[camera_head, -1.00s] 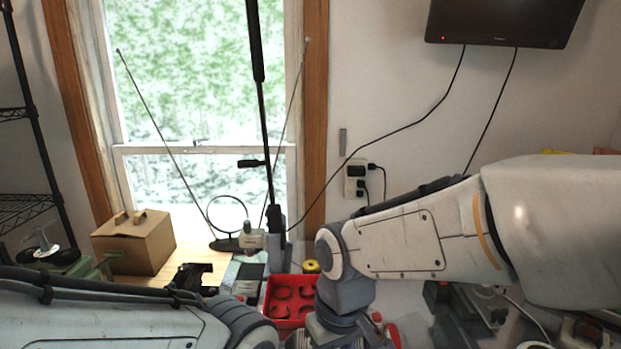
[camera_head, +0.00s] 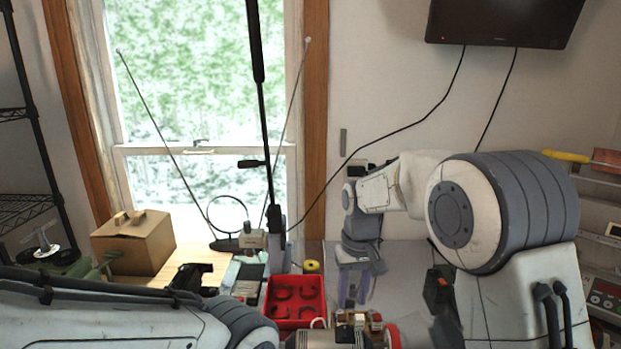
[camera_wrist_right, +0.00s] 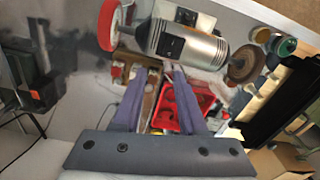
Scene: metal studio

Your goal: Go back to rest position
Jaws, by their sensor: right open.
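My right gripper (camera_head: 354,302) points down over the middle of the workbench. It also shows in the right wrist view (camera_wrist_right: 155,74), where its two purple-grey fingers are apart. A wooden holder with small parts (camera_wrist_right: 150,100) lies beneath and between the fingers, and I see no object gripped. My right arm bends from the right side of the head view.
A bench grinder (camera_wrist_right: 190,47) with a red wheel stands near the right gripper. A red bin (camera_head: 296,318) sits left of it. A cardboard box (camera_head: 133,243) and ring-shaped antenna (camera_head: 228,243) stand by the window. Bare bench top (camera_head: 405,262) shows right of the gripper.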

